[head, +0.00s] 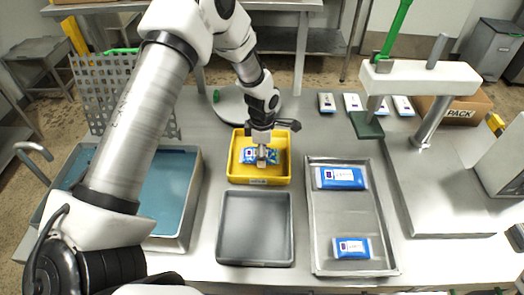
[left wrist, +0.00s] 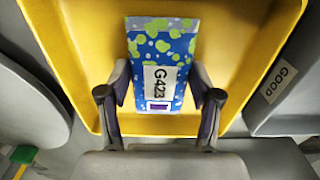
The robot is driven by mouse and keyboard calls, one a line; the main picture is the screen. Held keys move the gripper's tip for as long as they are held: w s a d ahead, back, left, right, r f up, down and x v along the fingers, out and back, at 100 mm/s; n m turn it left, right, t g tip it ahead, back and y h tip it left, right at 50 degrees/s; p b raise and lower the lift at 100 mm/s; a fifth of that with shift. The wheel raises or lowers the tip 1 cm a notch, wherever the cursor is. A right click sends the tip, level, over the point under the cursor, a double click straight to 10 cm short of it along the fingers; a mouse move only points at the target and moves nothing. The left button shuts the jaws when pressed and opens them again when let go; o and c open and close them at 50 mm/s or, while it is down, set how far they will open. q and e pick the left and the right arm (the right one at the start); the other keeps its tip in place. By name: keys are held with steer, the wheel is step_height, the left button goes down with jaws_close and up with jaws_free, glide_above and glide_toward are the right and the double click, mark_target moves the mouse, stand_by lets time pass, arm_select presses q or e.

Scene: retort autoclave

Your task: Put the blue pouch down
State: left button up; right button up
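In the left wrist view the pouch (left wrist: 162,45) lies lengthwise between the two fingers. My left gripper (head: 262,160) reaches down into the bin, its fingers against the pouch's two long edges. The left gripper (left wrist: 160,88) appears shut on it. Whether the pouch touches the bin floor cannot be told. My right gripper is not in view.
A grey bin (head: 255,262) stands in front of the yellow one. A metal tray (head: 340,220) with two blue-and-white packs is to the right. A water-filled basin (head: 185,225) and perforated basket (head: 105,90) are left. A sealer-like machine (head: 420,68) stands right.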

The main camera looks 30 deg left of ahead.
arm_select(q)
steer(key=shift+o, duration=1.1)
step_height(320, 180, up, 12)
steer(key=b, duration=0.2)
steer(key=shift+r, duration=0.2)
